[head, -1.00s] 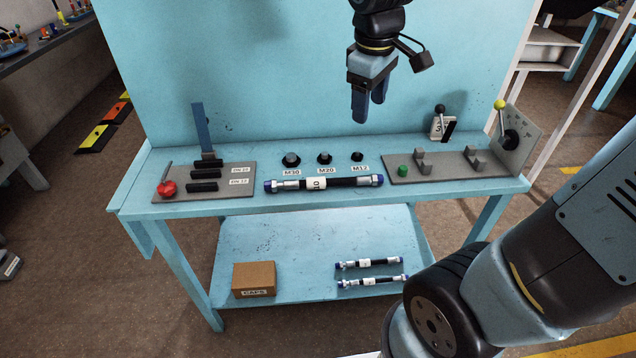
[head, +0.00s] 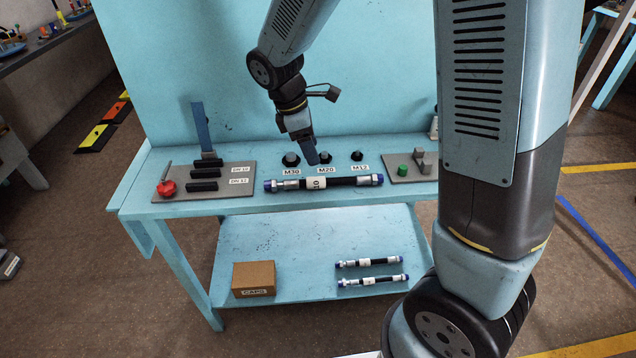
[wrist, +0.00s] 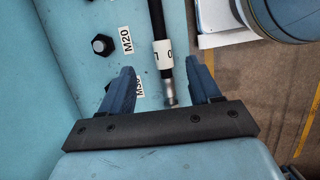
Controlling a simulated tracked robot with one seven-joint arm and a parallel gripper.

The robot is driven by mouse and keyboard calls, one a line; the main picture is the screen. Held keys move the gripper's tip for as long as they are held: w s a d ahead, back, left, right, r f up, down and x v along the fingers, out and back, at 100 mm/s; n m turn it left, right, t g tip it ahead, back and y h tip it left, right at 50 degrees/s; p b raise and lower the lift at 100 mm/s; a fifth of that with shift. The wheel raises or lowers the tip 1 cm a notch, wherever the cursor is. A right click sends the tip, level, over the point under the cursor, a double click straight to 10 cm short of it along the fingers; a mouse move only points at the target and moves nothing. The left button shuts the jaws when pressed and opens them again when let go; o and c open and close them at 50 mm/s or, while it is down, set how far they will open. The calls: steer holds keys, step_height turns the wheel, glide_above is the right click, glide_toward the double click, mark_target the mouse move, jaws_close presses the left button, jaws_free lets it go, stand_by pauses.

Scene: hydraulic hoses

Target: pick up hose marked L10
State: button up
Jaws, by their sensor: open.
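The hose marked L10 (head: 345,182) lies along the front of the blue bench top, black with metal fittings, blue end caps and a white label band. In the wrist view the hose (wrist: 157,20) runs down between the fingers, its label showing "L" and "0", with a metal fitting below it. My gripper (head: 313,160) is open and empty, pointing down just above and behind the hose's left part. In the wrist view my gripper (wrist: 163,85) has one blue finger on each side of the hose, with no contact visible.
Black fittings by the M30, M20 (head: 325,158) and M12 labels stand behind the hose. A grey plate with a red knob (head: 166,188) is at left, a grey plate with a green knob (head: 403,170) at right. The lower shelf holds a brown box (head: 254,278) and two shorter hoses (head: 370,263).

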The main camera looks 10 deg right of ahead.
mark_target(322, 177)
steer(key=x, duration=1)
steer(key=shift+f, duration=0.2)
jaws_close()
stand_by(0.4)
